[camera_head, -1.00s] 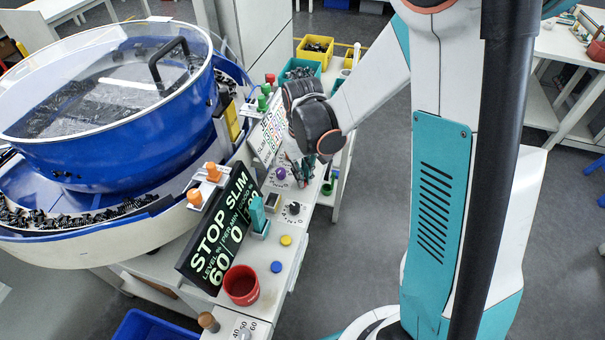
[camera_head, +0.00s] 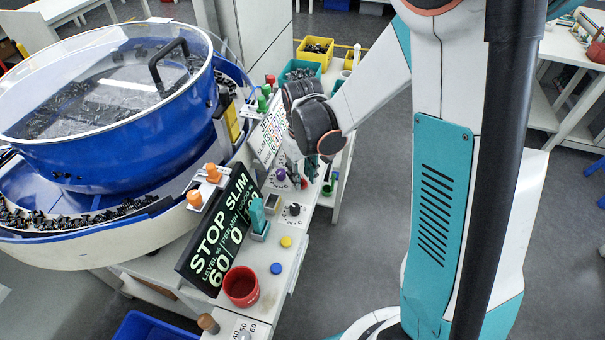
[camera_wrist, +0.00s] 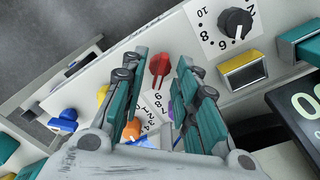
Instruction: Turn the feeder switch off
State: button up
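My gripper (camera_wrist: 162,66) is open in the wrist view, its two teal fingers apart above the control panel. A red pointer knob (camera_wrist: 160,68) with a numbered scale shows between the fingertips; I cannot tell whether they touch it. I cannot tell which control is the feeder switch. A black dial (camera_wrist: 236,22) and a yellow rectangular control (camera_wrist: 244,70) are to the right. In the head view my gripper (camera_head: 296,168) is small and partly hidden by my wrist. The dark display (camera_head: 218,230) reads "STOP SLIM" and 60; a teal control (camera_head: 258,214) stands beside it.
The blue feeder bowl (camera_head: 110,150) with dark parts is at the left. A red cup (camera_head: 241,286), blue button (camera_head: 276,268), yellow button (camera_head: 286,241) and orange knobs (camera_head: 195,197) are close by. Yellow (camera_head: 314,56) and teal bins (camera_head: 300,68) stand behind.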

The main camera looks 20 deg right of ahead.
aim_at(303, 179)
jog(key=shift+r, duration=0.1)
notch_tip(303, 179, up, 12)
dwell(0.6)
dwell(0.4)
jog(key=s+r+m+t, duration=0.1)
jog(key=s+r+t, duration=0.2)
jog(key=s, duration=0.4)
jog(key=s+r+m+t, duration=0.1)
jog(key=s+r+t, duration=0.3)
jog(key=s, duration=0.4)
jog(key=shift+d, duration=0.45)
jog(key=shift+s+r, duration=0.1)
dwell(1.4)
